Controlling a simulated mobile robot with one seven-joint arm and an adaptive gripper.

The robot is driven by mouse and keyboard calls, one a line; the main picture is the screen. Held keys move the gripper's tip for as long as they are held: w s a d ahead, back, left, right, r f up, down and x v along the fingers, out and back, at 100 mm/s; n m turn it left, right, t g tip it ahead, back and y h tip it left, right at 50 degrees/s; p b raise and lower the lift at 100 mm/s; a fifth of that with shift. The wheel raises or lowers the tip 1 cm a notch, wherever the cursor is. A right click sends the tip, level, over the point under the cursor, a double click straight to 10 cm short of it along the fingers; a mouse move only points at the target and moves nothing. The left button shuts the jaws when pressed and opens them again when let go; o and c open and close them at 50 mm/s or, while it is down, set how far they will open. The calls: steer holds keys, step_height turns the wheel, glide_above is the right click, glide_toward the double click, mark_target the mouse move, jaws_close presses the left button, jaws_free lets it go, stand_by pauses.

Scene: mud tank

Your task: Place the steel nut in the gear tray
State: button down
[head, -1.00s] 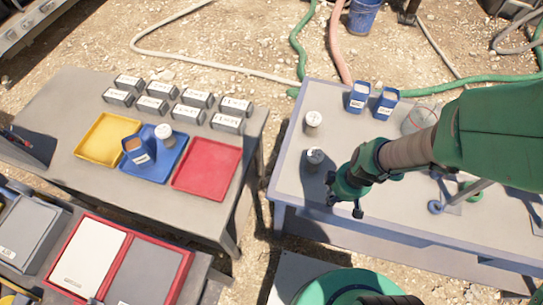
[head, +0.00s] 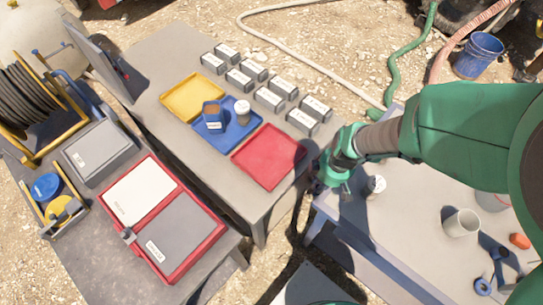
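I cannot make out a steel nut in the head view. No tray is readably marked as the gear tray. A yellow tray (head: 178,104), a blue tray (head: 244,131) and a red tray (head: 268,171) lie side by side on the left table. The blue tray holds a blue box (head: 212,114) and a white-topped jar (head: 242,108). The yellow and red trays look empty. My gripper (head: 333,187) hangs at the left end of the right table, right of the red tray. Its fingers are small and dark, and whether it holds anything is unclear.
Several grey labelled boxes (head: 270,98) stand in rows behind the trays. A red-framed two-part case (head: 217,234) lies on the near bench. A jar (head: 376,185) stands beside my gripper, and a pale cup (head: 461,223) stands farther right. A gap separates the tables.

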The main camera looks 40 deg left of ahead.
steer(key=s+a+n, duration=0.1)
steer(key=s+a, duration=0.1)
steer(key=a, duration=0.2)
steer(key=s+a+n, duration=0.1)
steer(key=a, duration=0.3)
steer(key=s+a+n, duration=0.1)
steer(key=s+a, duration=0.1)
steer(key=a, duration=0.2)
steer(key=shift+s+a+f+n, duration=0.2)
steer(key=shift+s+n, duration=0.1)
steer(key=b, duration=0.2)
glide_above(268, 150)
steer(key=d, duration=0.1)
steer(key=shift+s+d+f, duration=0.1)
steer(key=shift+s+f, duration=0.05)
steer(key=shift+f, duration=0.55)
steer(key=shift+a, duration=0.2)
steer(key=shift+w+a+f, duration=0.15)
steer(key=shift+w+f, duration=0.1)
steer(key=shift+f, duration=0.1)
steer(key=shift+f+b, duration=0.45)
steer(key=shift+f, duration=1)
steer(key=shift+f, duration=0.2)
